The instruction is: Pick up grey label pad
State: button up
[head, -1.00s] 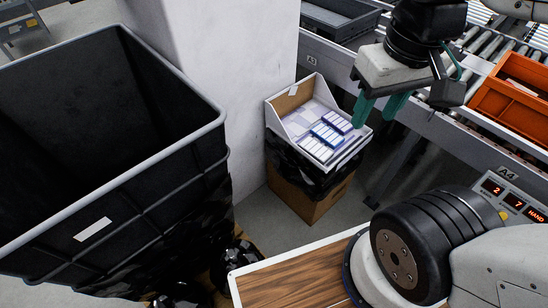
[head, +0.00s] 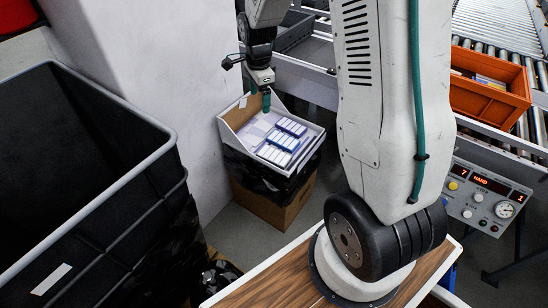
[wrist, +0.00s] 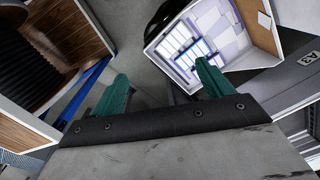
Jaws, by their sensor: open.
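A white-rimmed open bin (head: 233,147) on a cardboard box holds several pads. Blue-and-white pads (head: 283,140) lie in a row towards its right, and pale greyish-lavender flat pads (head: 254,132) lie beside them. I cannot tell for sure which is the grey label pad. My gripper (head: 266,101) is open and empty, above the back part of the bin in the head view. In the wrist view my gripper (wrist: 160,85) has its green fingers wide apart, with the bin (wrist: 240,72) at upper right, partly behind the right finger. Nothing is between the fingers.
A large black tub (head: 90,190) stands at left, next to a white pillar (head: 150,60). A conveyor with an orange crate (head: 492,98) and a control panel (head: 485,195) are at right. A cardboard box (head: 270,208) supports the bin.

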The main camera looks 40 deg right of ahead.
jog(key=w+d+f+m, duration=0.2)
jog(key=d+f+m, duration=0.15)
jog(key=f, duration=0.65)
jog(key=w+d+f+m, duration=0.25)
jog(key=f+m, duration=0.25)
jog(key=f, duration=0.4)
jog(key=m, duration=0.3)
send_over(274, 155)
jog(key=shift+g, duration=0.3)
notch_tip(274, 155, down, 8)
jog(key=shift+w+a+f, duration=0.1)
notch_tip(274, 155, down, 8)
jog(key=shift+r, duration=0.25)
jog(key=c, duration=0.8)
